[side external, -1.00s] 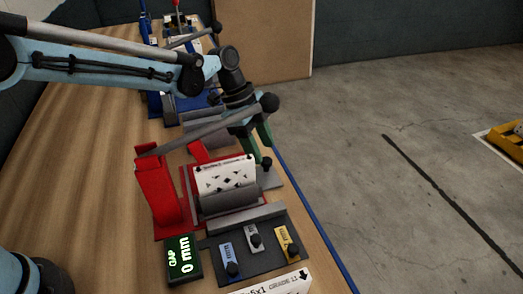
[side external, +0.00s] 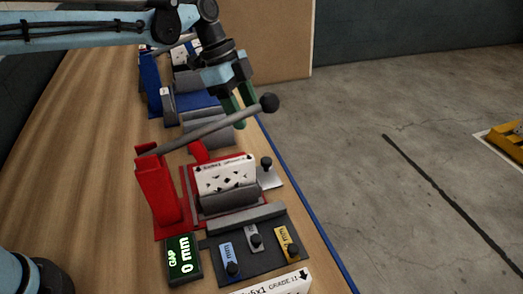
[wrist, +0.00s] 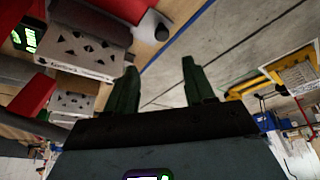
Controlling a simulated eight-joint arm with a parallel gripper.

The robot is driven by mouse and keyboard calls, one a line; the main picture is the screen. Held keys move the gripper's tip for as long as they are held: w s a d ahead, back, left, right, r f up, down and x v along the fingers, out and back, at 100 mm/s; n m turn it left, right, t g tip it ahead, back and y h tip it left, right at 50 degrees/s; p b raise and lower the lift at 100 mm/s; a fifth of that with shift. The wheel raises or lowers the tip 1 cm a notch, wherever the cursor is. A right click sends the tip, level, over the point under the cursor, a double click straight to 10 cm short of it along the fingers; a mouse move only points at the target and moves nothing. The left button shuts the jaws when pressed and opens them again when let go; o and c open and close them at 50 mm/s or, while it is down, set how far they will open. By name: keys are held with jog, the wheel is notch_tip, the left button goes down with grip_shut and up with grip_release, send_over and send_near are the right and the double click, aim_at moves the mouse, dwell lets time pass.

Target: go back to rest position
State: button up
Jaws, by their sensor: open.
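My gripper (side external: 240,108) is in the air behind and above the red press, with its green fingers apart and nothing between them. In the wrist view its two green fingers (wrist: 158,92) stand apart and empty. The red press (side external: 157,195) stands on the wooden bench, with its long grey lever (side external: 205,132) running up to the right in front of the gripper. A white boxed filter (side external: 225,176) with a dark pattern sits in the press; it also shows in the wrist view (wrist: 85,48).
A display (side external: 181,258) reads GAP 0 mm. A dark tray (side external: 262,250) holds blue, grey and yellow knobbed pieces. Blue equipment (side external: 150,85) stands farther back on the bench (side external: 95,150). Open floor (side external: 390,110) lies to the right, with a yellow object (side external: 510,145) at its edge.

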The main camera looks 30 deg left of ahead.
jog(key=s+a+r+n+t+y, duration=0.2)
jog(key=s+a+r+n+t, duration=0.2)
jog(key=s+a+n, duration=0.55)
jog(key=s+a+f+n+t+y, duration=0.2)
jog(key=s+a+f+n+t, duration=0.1)
jog(key=s+a+n, duration=0.4)
jog(key=shift+s+a+f+n, duration=0.3)
jog(key=shift+s+f+n, duration=0.35)
jog(key=shift+s, duration=0.25)
